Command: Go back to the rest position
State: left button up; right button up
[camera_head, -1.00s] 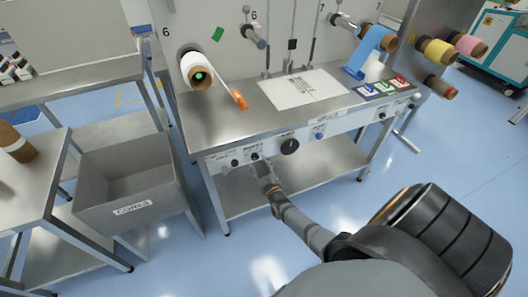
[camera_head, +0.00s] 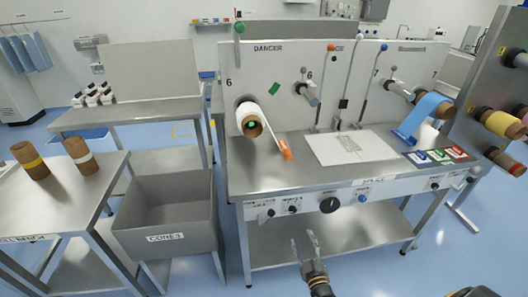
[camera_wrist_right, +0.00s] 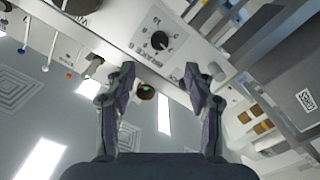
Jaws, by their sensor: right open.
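My right gripper (camera_head: 307,244) shows at the bottom centre of the head view, in front of the web converter (camera_head: 290,195) and below its control panel. Its fingers are apart with nothing between them. In the right wrist view the gripper (camera_wrist_right: 160,80) also shows two spread, empty fingers. The converter's panel with a dark round knob (camera_wrist_right: 159,40) lies beyond them, apart from the fingertips. My left gripper is not in the head view.
A grey bin labelled CORES (camera_head: 165,237) stands left of the converter. A bench (camera_head: 60,212) at far left holds two brown cores. A white roll (camera_head: 249,119) and a blue roll (camera_head: 430,105) hang on the machine.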

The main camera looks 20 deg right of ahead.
jog(key=s+a+f+m+g+y, duration=0.15)
jog(key=s+f+g, duration=0.25)
jog(key=s+f, duration=0.5)
jog(key=s+a+f+g+y, duration=0.2)
jog(key=s+f+g, duration=0.25)
jog(key=f, duration=0.85)
jog(key=s+a+f+m+g, duration=0.1)
jog(key=s+f+g, duration=0.3)
jog(key=s, duration=0.7)
jog(key=s+a+f+m+g, duration=0.1)
jog(key=s+f+g, duration=0.2)
jog(key=s, duration=0.9)
notch_tip(320, 180, down, 4)
jog(key=shift+s+a+r+g, duration=0.15)
jog(key=shift+s+a+g, duration=0.15)
jog(key=shift+a+g, duration=0.1)
